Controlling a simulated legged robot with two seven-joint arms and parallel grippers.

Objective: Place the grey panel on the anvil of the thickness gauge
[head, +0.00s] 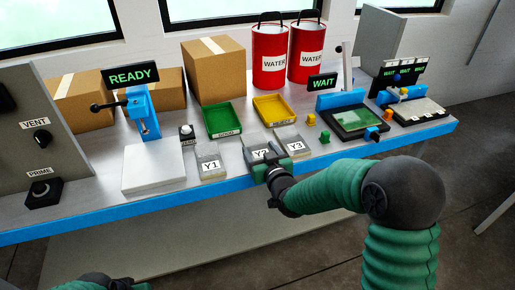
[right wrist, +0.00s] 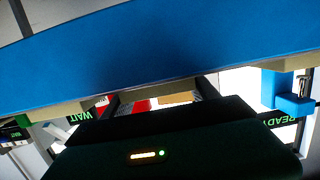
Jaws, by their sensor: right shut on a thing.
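The thickness gauge (head: 144,112) is a blue stand with a dark side knob and a green READY sign, at the left of the bench. A pale flat block (head: 153,168) lies in front of it; I cannot make out the anvil clearly. My right gripper (head: 261,167) is at the bench's front edge, shut on the grey panel (head: 254,145) at the Y2 label. It is hard to tell whether the panel is resting or lifted. In the right wrist view, the dark gripper fingers (right wrist: 160,103) show, but the panel is not clear.
Similar grey pieces labelled Y1 (head: 209,164) and Y3 (head: 292,146) flank Y2. Green (head: 222,121) and yellow (head: 273,112) trays stand behind. A device with a WAIT sign (head: 323,82) is at right. Cardboard boxes (head: 213,68) and red WATER buckets (head: 270,57) line the back.

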